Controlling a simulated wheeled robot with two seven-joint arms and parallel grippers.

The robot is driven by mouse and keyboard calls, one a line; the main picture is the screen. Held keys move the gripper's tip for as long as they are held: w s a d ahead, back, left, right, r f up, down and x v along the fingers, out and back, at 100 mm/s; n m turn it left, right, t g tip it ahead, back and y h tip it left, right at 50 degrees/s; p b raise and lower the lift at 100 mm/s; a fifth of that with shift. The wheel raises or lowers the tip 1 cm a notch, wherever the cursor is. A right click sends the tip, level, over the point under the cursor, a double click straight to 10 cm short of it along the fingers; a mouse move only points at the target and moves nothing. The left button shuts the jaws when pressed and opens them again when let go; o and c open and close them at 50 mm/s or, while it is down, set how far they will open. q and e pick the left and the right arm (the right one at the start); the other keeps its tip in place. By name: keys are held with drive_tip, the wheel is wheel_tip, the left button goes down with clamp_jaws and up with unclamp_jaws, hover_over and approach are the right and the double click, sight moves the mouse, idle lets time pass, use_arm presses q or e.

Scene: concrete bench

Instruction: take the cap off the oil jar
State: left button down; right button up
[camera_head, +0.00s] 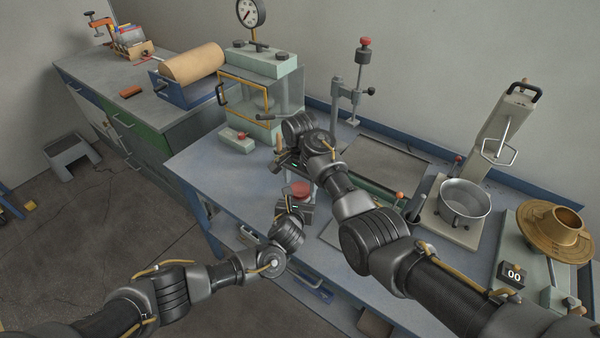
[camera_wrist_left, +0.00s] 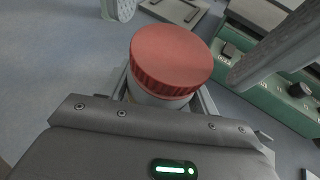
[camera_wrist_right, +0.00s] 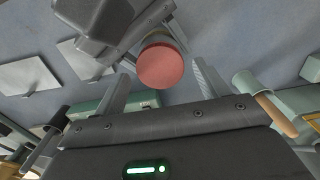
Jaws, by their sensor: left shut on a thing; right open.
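The oil jar has a round red ribbed cap (camera_wrist_left: 170,60) on a pale body (camera_wrist_left: 158,101). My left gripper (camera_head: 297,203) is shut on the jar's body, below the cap. The cap (camera_head: 300,187) sits on top of the jar above the bench; the jar's lower part is hidden. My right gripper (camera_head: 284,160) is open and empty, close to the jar. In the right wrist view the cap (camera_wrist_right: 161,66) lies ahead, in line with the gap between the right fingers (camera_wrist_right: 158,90). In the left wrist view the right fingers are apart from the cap.
A green-bodied device with a red knob (camera_head: 237,138) stands left on the blue bench (camera_head: 205,165). The glass-fronted press (camera_head: 262,95) is behind. The bench's front left is clear.

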drive_tip(key=shift+f, duration=0.7)
drive_tip(key=c, duration=1)
drive_tip(key=n, duration=1.3)
drive_tip(key=shift+r, duration=0.1)
use_arm(q)
drive_tip(key=shift+f, duration=0.1)
use_arm(e)
drive_tip(key=n, duration=0.4)
